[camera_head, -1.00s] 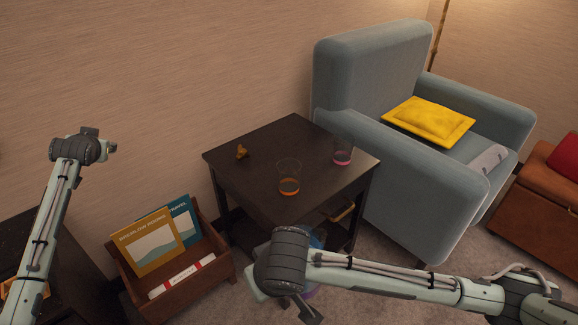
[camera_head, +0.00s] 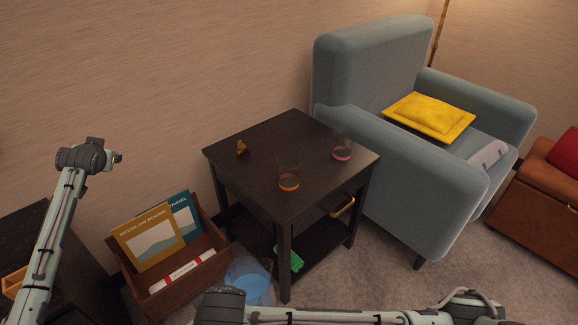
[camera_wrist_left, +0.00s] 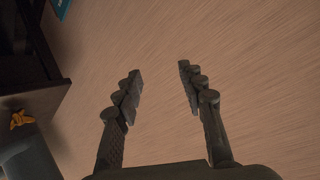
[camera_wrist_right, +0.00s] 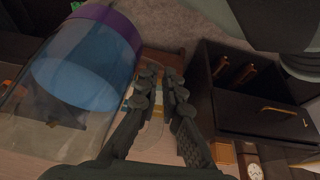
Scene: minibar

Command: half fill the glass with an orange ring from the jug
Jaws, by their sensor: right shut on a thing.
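The glass with an orange ring (camera_head: 289,182) stands upright on the dark side table (camera_head: 255,160); I see no liquid in it. The clear jug with blue liquid (camera_head: 250,283) is low in the head view, left of the table and in front of the crate. It fills the left of the right wrist view (camera_wrist_right: 85,75), with a purple band round it. My right gripper (camera_wrist_right: 163,82) is shut on the jug, apparently at its clear handle; its fingers are out of the head view. My left gripper (camera_wrist_left: 158,78) is open and empty, raised at the left (camera_head: 116,157).
A glass with a pink ring (camera_head: 342,153) and a small golden figurine (camera_head: 241,147) stand on the same table. A wooden crate with books (camera_head: 205,265) is left of it, a blue armchair (camera_head: 400,150) right.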

